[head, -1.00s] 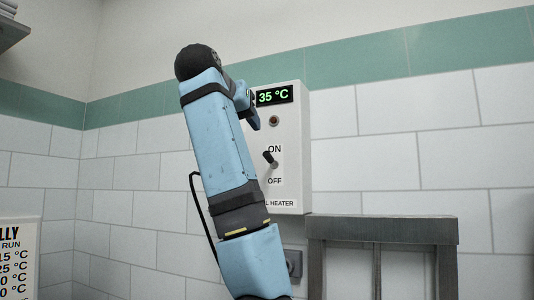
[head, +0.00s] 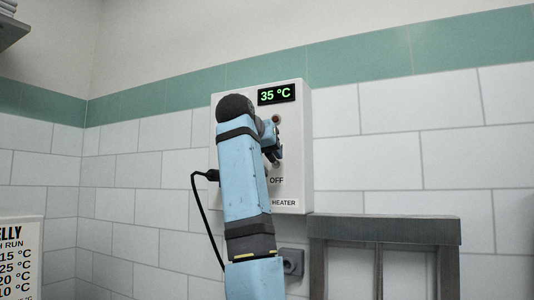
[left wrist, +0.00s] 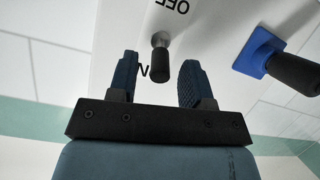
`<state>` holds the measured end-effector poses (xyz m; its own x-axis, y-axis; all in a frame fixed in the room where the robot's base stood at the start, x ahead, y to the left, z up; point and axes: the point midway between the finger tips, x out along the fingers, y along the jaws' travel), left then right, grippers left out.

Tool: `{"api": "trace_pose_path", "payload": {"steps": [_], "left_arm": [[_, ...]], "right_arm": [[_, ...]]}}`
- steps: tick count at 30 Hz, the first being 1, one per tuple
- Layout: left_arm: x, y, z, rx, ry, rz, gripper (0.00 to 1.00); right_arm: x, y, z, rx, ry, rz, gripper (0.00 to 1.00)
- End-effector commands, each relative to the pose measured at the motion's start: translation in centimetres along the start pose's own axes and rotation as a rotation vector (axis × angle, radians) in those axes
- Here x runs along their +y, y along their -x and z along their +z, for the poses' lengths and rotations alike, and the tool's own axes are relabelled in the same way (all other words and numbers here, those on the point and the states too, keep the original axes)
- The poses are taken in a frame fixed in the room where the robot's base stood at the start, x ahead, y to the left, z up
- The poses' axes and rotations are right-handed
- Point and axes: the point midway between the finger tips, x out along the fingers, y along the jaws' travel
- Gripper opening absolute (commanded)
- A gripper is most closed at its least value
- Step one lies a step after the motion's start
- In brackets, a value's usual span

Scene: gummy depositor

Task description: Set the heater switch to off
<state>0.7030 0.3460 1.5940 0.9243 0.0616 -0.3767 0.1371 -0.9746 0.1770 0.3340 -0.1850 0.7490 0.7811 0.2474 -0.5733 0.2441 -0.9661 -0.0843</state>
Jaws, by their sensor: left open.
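The heater box (head: 300,150) is a white panel on the tiled wall, with a green "35 °C" display (head: 276,95) and an OFF label (head: 276,181). My left gripper (head: 273,150) is in front of the panel, just above OFF, and hides the ON label and most of the switch there. In the left wrist view, the dark switch lever (left wrist: 160,62) stands between the two open blue fingers. It leans away from OFF, toward the partly hidden ON label. Whether a finger touches it I cannot tell. My right gripper is not in view.
A black cable (head: 198,205) with a plug is at the heater's left side. A blue and black fitting (left wrist: 262,50) shows right of the fingers in the left wrist view. A grey frame (head: 383,229) stands lower right, and a sign (head: 20,260) lower left.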

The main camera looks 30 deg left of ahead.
Motion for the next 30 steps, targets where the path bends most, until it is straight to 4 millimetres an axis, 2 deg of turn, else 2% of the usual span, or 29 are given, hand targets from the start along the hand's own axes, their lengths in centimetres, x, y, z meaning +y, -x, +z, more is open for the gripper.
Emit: {"api": "trace_pose_path", "payload": {"steps": [1, 2, 7, 8, 19, 30], "left_arm": [[0.0, 0.0, 0.0, 0.0, 0.0, 0.0, 0.45], [0.0, 0.0, 0.0, 0.0, 0.0, 0.0, 0.41], [0.0, 0.0, 0.0, 0.0, 0.0, 0.0, 0.02], [0.0, 0.0, 0.0, 0.0, 0.0, 0.0, 0.0], [-0.2, -0.1, 0.6, 0.052, 0.001, 0.009, 0.0], [-0.6, -0.5, 2.4, 0.315, 0.003, 0.061, 0.0]], "right_arm": [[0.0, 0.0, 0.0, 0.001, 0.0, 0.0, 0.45], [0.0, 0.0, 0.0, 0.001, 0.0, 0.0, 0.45], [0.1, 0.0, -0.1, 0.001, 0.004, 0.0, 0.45], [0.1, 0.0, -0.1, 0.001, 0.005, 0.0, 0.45], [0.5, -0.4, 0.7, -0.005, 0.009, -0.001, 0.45], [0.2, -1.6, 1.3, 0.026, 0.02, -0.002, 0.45]]}}
